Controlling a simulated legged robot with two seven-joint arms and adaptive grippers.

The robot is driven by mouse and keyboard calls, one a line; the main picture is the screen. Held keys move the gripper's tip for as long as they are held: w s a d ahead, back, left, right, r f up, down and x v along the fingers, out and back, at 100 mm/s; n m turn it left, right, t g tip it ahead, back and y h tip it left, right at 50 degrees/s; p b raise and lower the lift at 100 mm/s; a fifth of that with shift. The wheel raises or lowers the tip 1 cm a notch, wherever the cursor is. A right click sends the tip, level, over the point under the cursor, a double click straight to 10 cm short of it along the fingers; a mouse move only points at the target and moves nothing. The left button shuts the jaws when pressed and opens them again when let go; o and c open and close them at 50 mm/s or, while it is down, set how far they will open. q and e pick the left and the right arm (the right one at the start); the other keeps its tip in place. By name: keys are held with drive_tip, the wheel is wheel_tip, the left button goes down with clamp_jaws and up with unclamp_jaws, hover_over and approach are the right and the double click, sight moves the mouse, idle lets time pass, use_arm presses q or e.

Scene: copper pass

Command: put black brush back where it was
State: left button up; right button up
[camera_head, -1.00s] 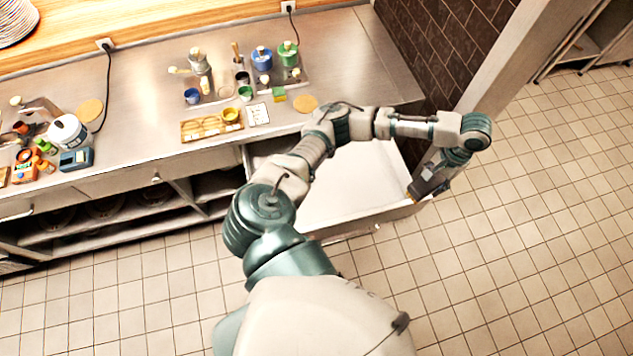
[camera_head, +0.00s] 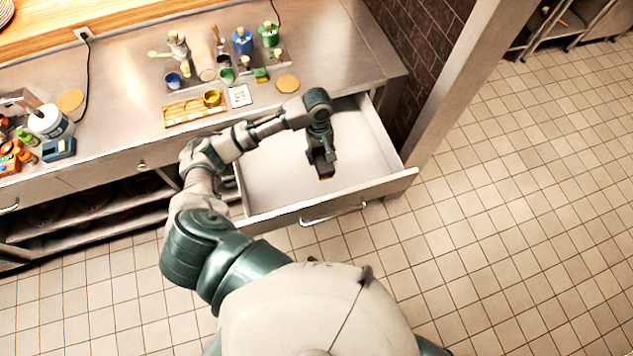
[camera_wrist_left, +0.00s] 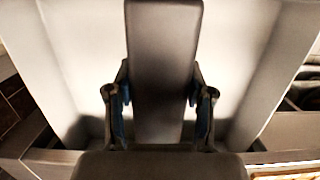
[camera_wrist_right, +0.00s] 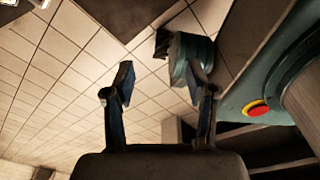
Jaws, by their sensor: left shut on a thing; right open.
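My left gripper (camera_head: 320,160) is shut on the black brush, which shows in the left wrist view as a long, flat dark piece (camera_wrist_left: 165,60) between the two fingers. The gripper points down over the open white drawer (camera_head: 268,180). In the head view the gripper hides most of the brush. I cannot tell whether the brush touches the drawer floor. The drawer looks empty where I can see it. My right gripper (camera_wrist_right: 160,90) is open and empty, seen only in its own wrist view, with the tiled floor behind it.
The drawer's front panel with its handle (camera_head: 333,214) sticks out over the tiled floor. On the steel counter (camera_head: 120,95) stand several paint pots, a yellow palette (camera_head: 190,108), a white tub (camera_head: 50,122) and a blue box (camera_head: 60,148). A post (camera_head: 455,90) rises right of the drawer.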

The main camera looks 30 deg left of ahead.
use_arm(q)
wheel_tip(320, 180, down, 7)
drive_tip(key=b, duration=0.2)
hover_over(320, 185)
wheel_tip(320, 185, down, 7)
drive_tip(key=shift+w+a+r, duration=0.1)
drive_tip(key=shift+r, duration=0.1)
drive_tip(key=shift+a+f, duration=0.15)
drive_tip(key=shift+f, duration=0.45)
wheel_tip(320, 185, down, 2)
drive_tip(key=shift+f, duration=0.2)
drive_tip(key=shift+d+f, duration=0.25)
drive_tip(key=shift+f, duration=0.1)
drive_tip(key=shift+d, duration=0.1)
drive_tip(key=o, duration=1.2)
drive_tip(key=shift+a+f, duration=0.1)
drive_tip(key=shift+a, duration=0.1)
use_arm(e)
drive_tip(key=shift+s+d+f, duration=0.3)
drive_tip(key=shift+d+f, duration=0.2)
drive_tip(key=shift+f, duration=0.1)
drive_tip(key=shift+s+d+f, duration=0.3)
drive_tip(key=shift+d+f, duration=0.15)
drive_tip(key=shift+f, duration=0.1)
